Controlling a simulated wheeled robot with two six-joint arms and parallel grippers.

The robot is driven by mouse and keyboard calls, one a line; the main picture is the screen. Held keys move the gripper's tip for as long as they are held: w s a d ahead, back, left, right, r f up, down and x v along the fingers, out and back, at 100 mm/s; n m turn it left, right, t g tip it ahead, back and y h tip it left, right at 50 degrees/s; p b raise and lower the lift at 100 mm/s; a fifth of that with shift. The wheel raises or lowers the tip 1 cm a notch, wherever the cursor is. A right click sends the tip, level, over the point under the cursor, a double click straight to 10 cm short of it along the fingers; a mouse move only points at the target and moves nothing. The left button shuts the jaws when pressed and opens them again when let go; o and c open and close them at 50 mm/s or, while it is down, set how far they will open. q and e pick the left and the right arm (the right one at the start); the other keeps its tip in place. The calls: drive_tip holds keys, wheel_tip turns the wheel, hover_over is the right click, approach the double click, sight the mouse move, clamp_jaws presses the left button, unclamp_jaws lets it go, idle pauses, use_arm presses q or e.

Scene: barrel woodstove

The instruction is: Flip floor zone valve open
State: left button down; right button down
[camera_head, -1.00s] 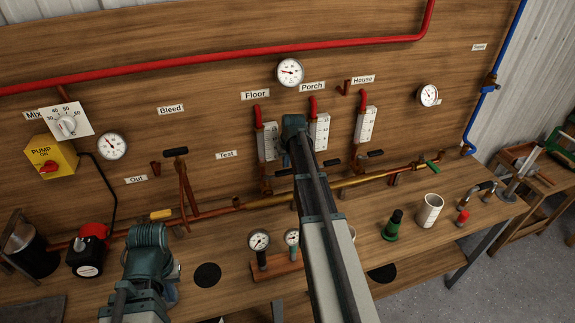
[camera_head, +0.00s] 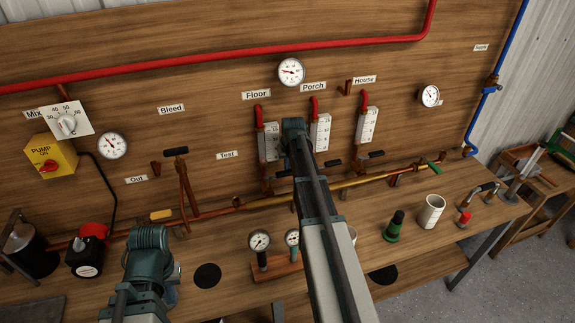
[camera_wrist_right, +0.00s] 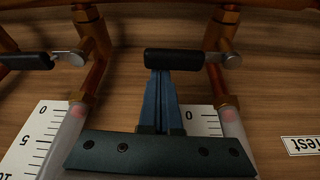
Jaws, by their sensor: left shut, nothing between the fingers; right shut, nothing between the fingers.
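The floor zone valve is on the vertical copper pipe below the flow meter (camera_head: 269,143) under the Floor label (camera_head: 256,94). Its black lever (camera_head: 284,173) sticks out sideways, crosswise to the pipe. In the right wrist view the black lever grip (camera_wrist_right: 188,59) lies level, its pivot on the pipe at right. My right gripper (camera_wrist_right: 163,72) is shut and empty, its fingertips at the grip's lower edge in that view; I cannot tell if they touch. In the head view its fingers are hidden behind my arm. My left gripper (camera_head: 148,240) is shut and empty above the bench's left part.
The Porch lever (camera_head: 332,163) and House lever (camera_head: 375,154) are close by on the right. The neighbouring lever (camera_wrist_right: 25,61) shows at left in the wrist view. Two small gauges (camera_head: 259,240), a green-black fitting (camera_head: 394,226) and a white cup (camera_head: 431,211) stand on the bench.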

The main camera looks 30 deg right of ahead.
sight(290, 173)
drive_tip(key=s+m, duration=0.1)
drive_tip(key=s+a+m+h, duration=0.1)
drive_tip(key=s+m, duration=0.1)
drive_tip(key=shift+m+g, duration=0.3)
drive_tip(key=s+m, duration=0.1)
drive_tip(key=a+m, duration=0.1)
drive_tip(key=m, duration=0.1)
drive_tip(key=s+m+g+h, duration=0.1)
drive_tip(key=shift+s+a, duration=0.3)
drive_tip(key=shift+a, duration=0.05)
drive_tip(key=a+m, duration=0.1)
drive_tip(key=s+m, duration=0.1)
drive_tip(key=m, duration=0.1)
drive_tip(key=shift+a+g, duration=0.35)
drive_tip(key=shift+g, duration=0.05)
drive_tip(key=a+m, duration=0.1)
drive_tip(key=s+a+m+g, duration=0.1)
drive_tip(key=m, duration=0.1)
drive_tip(key=shift+a+m+h, duration=0.15)
drive_tip(key=shift+m+h, duration=0.15)
drive_tip(key=shift+s+a, duration=0.15)
drive_tip(key=shift+a, duration=1.1)
